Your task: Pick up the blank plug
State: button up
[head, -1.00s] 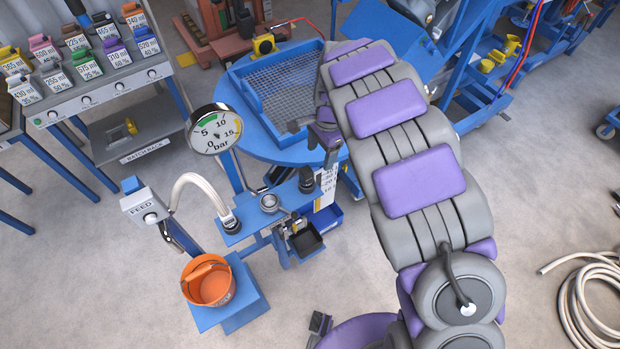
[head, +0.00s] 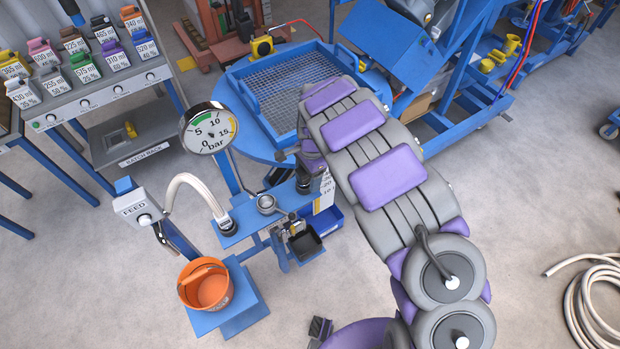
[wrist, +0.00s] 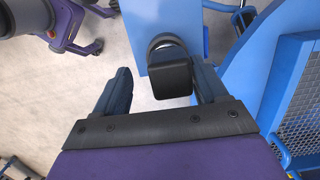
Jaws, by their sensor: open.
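The blank plug looks to be the black block-topped piece (wrist: 172,75) in the wrist view. It sits in a silver ring at the end of a blue plate (wrist: 150,25). My gripper (wrist: 161,72) is open, with one dark finger left of the plug and the other right of it. The plug lies between the fingers in the picture; contact cannot be told. In the head view the dark plug (head: 304,180) shows on the blue stand (head: 236,236), just below the end of my arm, which partly covers that spot.
A pressure gauge (head: 209,129) and a white hose (head: 185,181) rise from the stand. A black bin (head: 304,243) hangs below it. An orange bucket (head: 205,285) stands at the front left. A round blue table with a mesh tray (head: 240,100) lies behind.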

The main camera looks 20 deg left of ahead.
aim_at(298, 169)
jog(key=a, duration=0.3)
jog(key=shift+f, duration=0.35)
jog(key=shift+c, duration=0.8)
jog(key=shift+a+f, duration=0.1)
jog(key=shift+a, duration=0.15)
jog(key=shift+c, duration=0.8)
jog(key=shift+s+d, duration=0.1)
jog(key=shift+d, duration=0.1)
jog(key=shift+c, duration=0.8)
jog(key=d, duration=0.3)
jog(key=shift+r, duration=0.4)
jog(key=c, duration=0.4)
jog(key=shift+a+f, duration=0.1)
jog(key=shift+a, duration=0.15)
jog(key=c, duration=0.3)
jog(key=shift+a+f, duration=0.1)
jog(key=shift+a, duration=0.6)
jog(key=shift+c, duration=0.4)
jog(key=shift+d, duration=0.2)
